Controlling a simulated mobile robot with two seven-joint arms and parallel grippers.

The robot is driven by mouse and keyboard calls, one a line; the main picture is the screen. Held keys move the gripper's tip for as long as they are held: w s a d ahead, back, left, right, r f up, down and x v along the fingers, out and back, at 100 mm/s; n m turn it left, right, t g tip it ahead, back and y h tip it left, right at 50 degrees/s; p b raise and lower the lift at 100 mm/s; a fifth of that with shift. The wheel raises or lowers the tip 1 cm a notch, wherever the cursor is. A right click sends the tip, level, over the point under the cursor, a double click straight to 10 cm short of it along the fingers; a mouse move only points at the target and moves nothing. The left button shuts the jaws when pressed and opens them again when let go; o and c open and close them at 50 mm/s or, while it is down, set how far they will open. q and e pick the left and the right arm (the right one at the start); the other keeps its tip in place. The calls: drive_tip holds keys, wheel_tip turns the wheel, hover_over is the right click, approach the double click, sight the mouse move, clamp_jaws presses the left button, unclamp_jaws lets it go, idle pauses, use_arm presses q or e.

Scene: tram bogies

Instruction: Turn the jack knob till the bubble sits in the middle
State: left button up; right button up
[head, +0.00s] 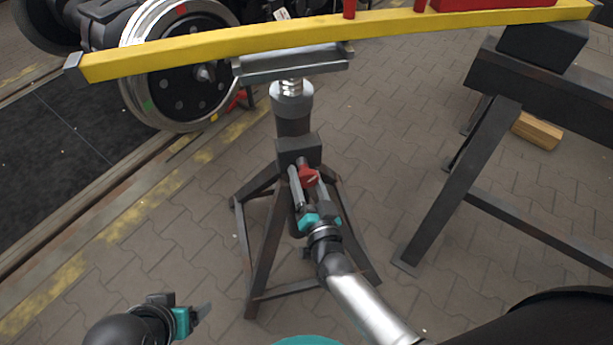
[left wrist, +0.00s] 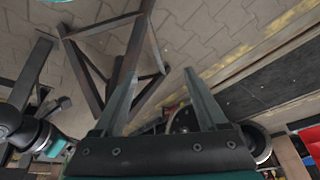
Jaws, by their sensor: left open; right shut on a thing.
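The jack (head: 293,125) is a dark stand with splayed legs, a threaded neck and a grey head under a yellow beam (head: 200,47). The red jack knob (head: 308,176) is on its column. My right gripper (head: 309,183) is shut on the knob, one finger on each side. A red body (head: 490,4) on the beam is cut off by the top edge; no bubble can be seen. My left gripper (head: 204,310) is open and empty, low at the left, apart from the jack. Its two fingers (left wrist: 160,95) also show in the left wrist view, near the jack's legs (left wrist: 130,70).
A wheel (head: 185,80) stands behind the beam at the left, by a rail and a dark strip (head: 60,150). A dark trestle (head: 480,150) stands at the right, with a wooden block (head: 537,131) behind it. Paving around the jack is clear.

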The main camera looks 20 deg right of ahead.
drive_tip(key=shift+m, duration=1)
drive_tip(key=m, duration=0.4)
drive_tip(key=shift+m, duration=0.3)
drive_tip(key=m, duration=0.2)
drive_tip(key=shift+m+b, duration=0.3)
drive_tip(key=shift+m, duration=0.1)
drive_tip(key=m, duration=0.3)
drive_tip(key=shift+m+b, duration=0.3)
drive_tip(key=shift+b, duration=0.05)
drive_tip(key=shift+m, duration=0.4)
drive_tip(key=m+b, duration=0.1)
drive_tip(key=m, duration=0.2)
use_arm(q)
drive_tip(key=shift+w+d+r+m+t+h+b, duration=0.1)
drive_tip(key=shift+w+d+r+t+h, duration=0.15)
drive_tip(key=shift+w+d+t, duration=0.3)
drive_tip(key=shift+w+d+r+m+t+h+b, duration=0.1)
drive_tip(key=shift+w+d+r+t+h, duration=0.1)
drive_tip(key=shift+w+d+t, duration=0.35)
drive_tip(key=shift+w+d+r+m+t+h+b, duration=0.1)
drive_tip(key=shift+w+d+r+t+h, duration=0.15)
drive_tip(key=shift+w+d+t, duration=0.25)
use_arm(e)
drive_tip(key=shift+r+m, duration=0.1)
drive_tip(key=shift+m, duration=0.9)
use_arm(q)
drive_tip(key=shift+s+d, duration=0.1)
drive_tip(key=shift+d, duration=0.05)
use_arm(e)
drive_tip(key=o, duration=1.3)
